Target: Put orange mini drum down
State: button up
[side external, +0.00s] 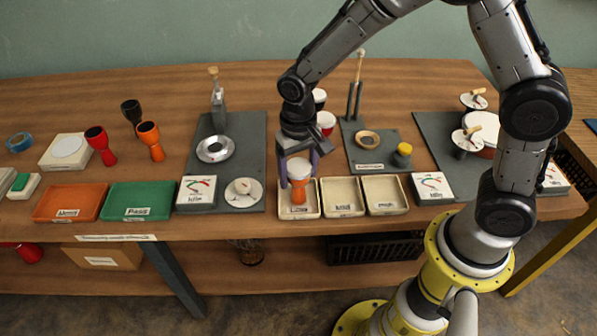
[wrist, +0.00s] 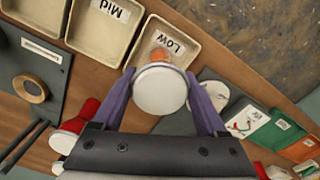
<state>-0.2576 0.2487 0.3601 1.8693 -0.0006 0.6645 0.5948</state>
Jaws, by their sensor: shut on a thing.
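My gripper (side external: 299,172) is shut on the orange mini drum (side external: 299,194), with one finger on each side of its white head. The drum is upright, and its orange foot is over the cream tray labelled Low (side external: 312,208). I cannot tell whether the foot touches the tray floor. In the wrist view the drum's white head (wrist: 160,89) sits between my fingertips, hiding most of its orange body (wrist: 160,54). The Low tray (wrist: 187,62) shows beyond it.
The Mid tray (side external: 343,212) and a third cream tray (side external: 386,209) stand empty to the right. To the left are a tester with a dial (side external: 196,192), a green tray (side external: 137,214) and an orange tray (side external: 70,215). Red-bodied drums (side external: 327,130) stand behind my gripper.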

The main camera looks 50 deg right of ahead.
jog(key=shift+f, duration=0.3)
jog(key=o, duration=1.5)
